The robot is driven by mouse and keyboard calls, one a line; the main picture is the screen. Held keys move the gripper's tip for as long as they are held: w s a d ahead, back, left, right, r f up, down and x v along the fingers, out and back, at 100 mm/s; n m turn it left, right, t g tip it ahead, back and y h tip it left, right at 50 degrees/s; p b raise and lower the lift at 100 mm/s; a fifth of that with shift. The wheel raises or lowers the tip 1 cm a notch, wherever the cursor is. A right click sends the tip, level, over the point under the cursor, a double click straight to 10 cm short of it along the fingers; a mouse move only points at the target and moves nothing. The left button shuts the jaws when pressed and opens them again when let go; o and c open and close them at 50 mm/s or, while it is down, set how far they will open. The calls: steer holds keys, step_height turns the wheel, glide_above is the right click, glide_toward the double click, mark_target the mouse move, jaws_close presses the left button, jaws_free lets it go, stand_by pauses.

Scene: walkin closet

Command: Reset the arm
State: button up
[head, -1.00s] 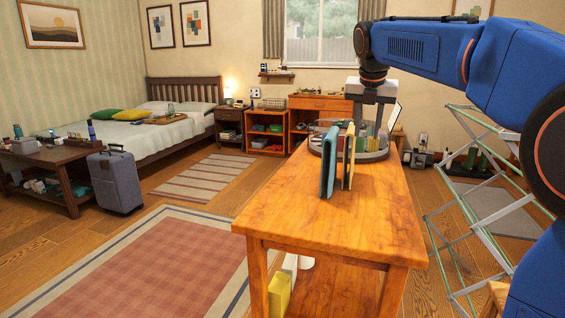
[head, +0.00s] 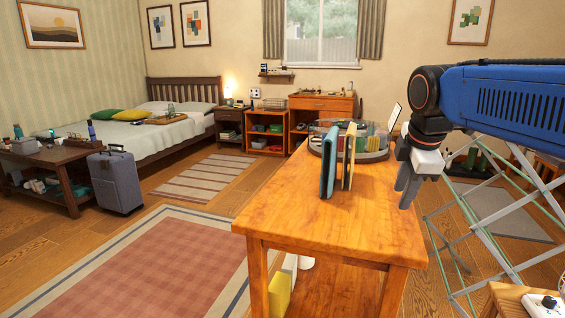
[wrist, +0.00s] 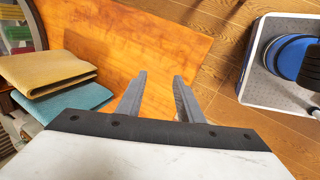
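My gripper (head: 408,186) hangs at the right edge of the wooden table (head: 285,222) in the head view, pointing down. In the wrist view its two grey fingers (wrist: 158,95) are spread apart with nothing between them, only table top and floor beyond. My blue arm reaches in from the right of the head view. A teal book (head: 329,162) and a yellow book (head: 349,157) stand upright on the table, left of my gripper and apart from it. They also show at the left of the wrist view.
A round clear-walled organizer (head: 372,150) stands behind the books. A metal folding rack (head: 480,215) stands right of the table. A small stool (head: 508,298) with a white device is at the lower right. The front of the table top is bare.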

steer(key=s+d+f+m, duration=0.1)
steer(key=s+f+m, duration=1.5)
steer(key=s+f, duration=0.3)
steer(key=shift+s+f+m+y, duration=0.3)
steer(key=shift+s, duration=0.45)
steer(key=shift+d, duration=0.1)
